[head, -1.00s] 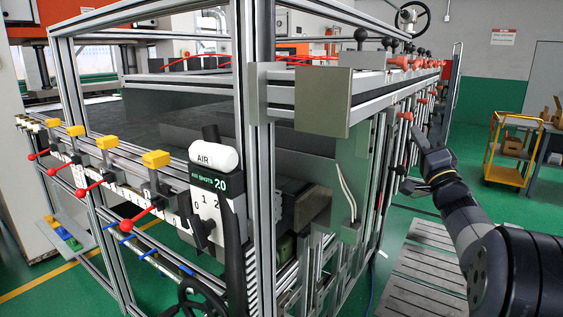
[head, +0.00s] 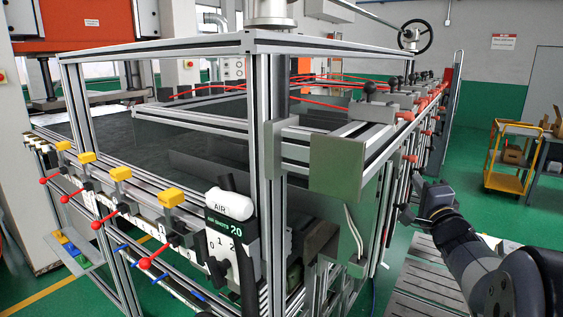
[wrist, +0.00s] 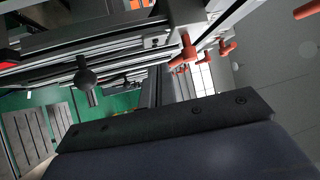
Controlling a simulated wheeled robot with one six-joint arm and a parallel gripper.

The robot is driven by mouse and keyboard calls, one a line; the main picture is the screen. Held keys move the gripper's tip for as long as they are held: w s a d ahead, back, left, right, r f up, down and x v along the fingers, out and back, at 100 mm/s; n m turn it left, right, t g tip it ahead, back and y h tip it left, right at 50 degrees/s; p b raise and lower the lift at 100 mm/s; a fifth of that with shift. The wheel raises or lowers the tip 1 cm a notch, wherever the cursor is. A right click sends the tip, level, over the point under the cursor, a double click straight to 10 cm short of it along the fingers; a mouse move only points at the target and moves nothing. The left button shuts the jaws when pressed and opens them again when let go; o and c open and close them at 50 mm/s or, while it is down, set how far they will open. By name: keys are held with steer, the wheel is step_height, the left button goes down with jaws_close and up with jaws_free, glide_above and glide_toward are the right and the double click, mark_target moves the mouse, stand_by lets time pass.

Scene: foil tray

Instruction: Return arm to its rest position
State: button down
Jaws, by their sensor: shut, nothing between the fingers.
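My gripper (head: 412,198) is at the right in the head view, at the end of my dark grey arm. It is shut and empty. It is beside the right side of the aluminium-framed machine (head: 268,180), near the row of red-handled valves. I cannot tell whether it touches the frame. In the wrist view the dark gripper body fills the bottom, and its fingertips are not clear there.
Red handles (wrist: 188,50) and a black ball knob (wrist: 84,78) stick out from the machine close to the wrist. A yellow cart (head: 512,158) stands at the far right.

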steer(key=shift+b+v, duration=0.7)
steer(key=shift+v, duration=0.75)
